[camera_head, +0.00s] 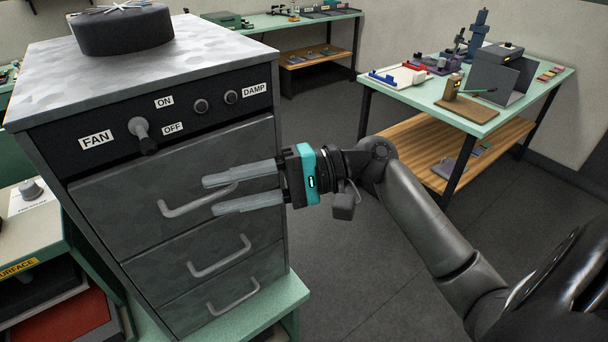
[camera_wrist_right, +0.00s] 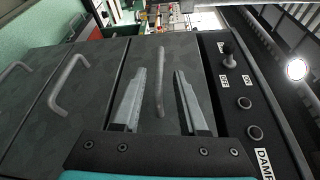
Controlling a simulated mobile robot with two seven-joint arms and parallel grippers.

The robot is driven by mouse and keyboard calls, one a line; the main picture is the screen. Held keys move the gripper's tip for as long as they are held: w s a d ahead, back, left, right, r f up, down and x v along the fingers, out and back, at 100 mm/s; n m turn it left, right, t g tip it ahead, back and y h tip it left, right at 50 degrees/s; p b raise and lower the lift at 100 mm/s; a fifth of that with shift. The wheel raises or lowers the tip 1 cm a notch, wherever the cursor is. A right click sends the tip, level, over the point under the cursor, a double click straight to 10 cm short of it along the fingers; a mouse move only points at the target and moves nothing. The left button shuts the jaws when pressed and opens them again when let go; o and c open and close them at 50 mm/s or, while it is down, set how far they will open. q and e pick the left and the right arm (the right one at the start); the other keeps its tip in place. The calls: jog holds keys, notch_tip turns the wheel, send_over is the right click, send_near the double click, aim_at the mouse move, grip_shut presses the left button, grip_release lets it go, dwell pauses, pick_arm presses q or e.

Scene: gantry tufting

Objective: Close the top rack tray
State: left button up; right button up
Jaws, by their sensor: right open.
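The top tray (camera_head: 130,190) is the uppermost grey drawer of the cabinet, just below the black control panel. Its front looks about flush with the fronts below, though a small gap would be hard to see. Its bar handle (camera_head: 175,210) is partly hidden behind my right gripper (camera_head: 208,196). The right gripper is open, its two fingers pointing left in front of the drawer. In the right wrist view the handle (camera_wrist_right: 162,80) shows between the open fingers (camera_wrist_right: 159,75). I cannot tell whether they touch it. My left gripper is not in view.
Two lower drawers with handles (camera_head: 220,262) sit below the top one. The control panel (camera_head: 160,120) carries a FAN lever and knobs. A black round unit (camera_head: 122,30) stands on the cabinet top. A green table (camera_head: 440,110) with equipment stands at right; floor between is clear.

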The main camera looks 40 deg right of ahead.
jog(key=b+v, duration=0.2)
jog(key=v, duration=0.9)
jog(key=shift+s+d, duration=0.2)
jog(key=shift+d, duration=0.15)
